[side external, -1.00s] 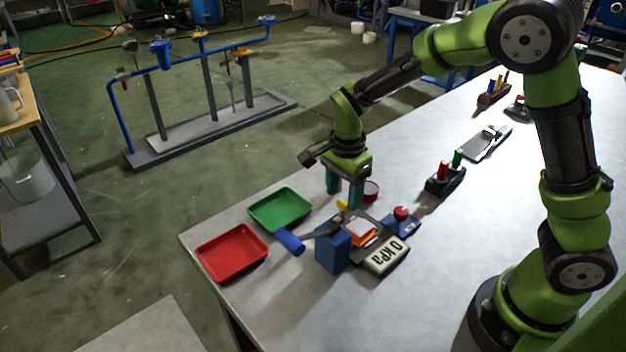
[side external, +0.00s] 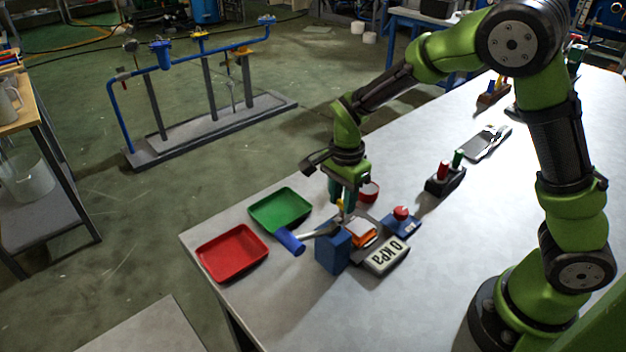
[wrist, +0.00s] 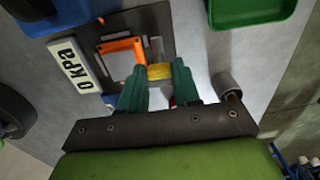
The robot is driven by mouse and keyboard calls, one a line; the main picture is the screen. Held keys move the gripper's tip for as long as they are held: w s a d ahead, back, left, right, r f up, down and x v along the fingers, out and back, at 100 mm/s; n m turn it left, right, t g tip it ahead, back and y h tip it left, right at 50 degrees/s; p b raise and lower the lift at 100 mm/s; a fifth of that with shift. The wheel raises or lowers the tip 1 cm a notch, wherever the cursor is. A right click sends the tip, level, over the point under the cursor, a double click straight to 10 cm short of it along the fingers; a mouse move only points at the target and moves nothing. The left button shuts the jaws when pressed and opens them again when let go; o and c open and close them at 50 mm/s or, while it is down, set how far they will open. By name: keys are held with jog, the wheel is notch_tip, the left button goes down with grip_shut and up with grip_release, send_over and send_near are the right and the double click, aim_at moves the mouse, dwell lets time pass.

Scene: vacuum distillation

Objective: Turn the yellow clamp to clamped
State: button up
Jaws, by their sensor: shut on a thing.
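The yellow clamp (wrist: 159,72) sits between the two green fingertips of my gripper (wrist: 160,84) in the wrist view. In the side view a sliver of the yellow clamp (side external: 341,206) shows just under my gripper (side external: 344,200), which points down over the apparatus. The fingers are shut on the clamp. The apparatus has a dark base, an orange frame (side external: 362,234), a blue block (side external: 333,252) and a gauge display reading 0 kPa (side external: 385,256). The fingers hide part of the clamp, and its exact turn angle is hard to tell.
A green tray (side external: 280,210) and a red tray (side external: 232,253) lie on the left. A red button on a blue box (side external: 402,221) stands right. A red-and-green switch box (side external: 445,180) stands farther back.

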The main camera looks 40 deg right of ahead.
jog(key=n, duration=0.4)
jog(key=shift+n, duration=0.4)
jog(key=n, duration=0.9)
jog(key=shift+n, duration=2.1)
jog(key=o, duration=1.1)
jog(key=shift+c, duration=0.2)
jog(key=shift+r, duration=0.1)
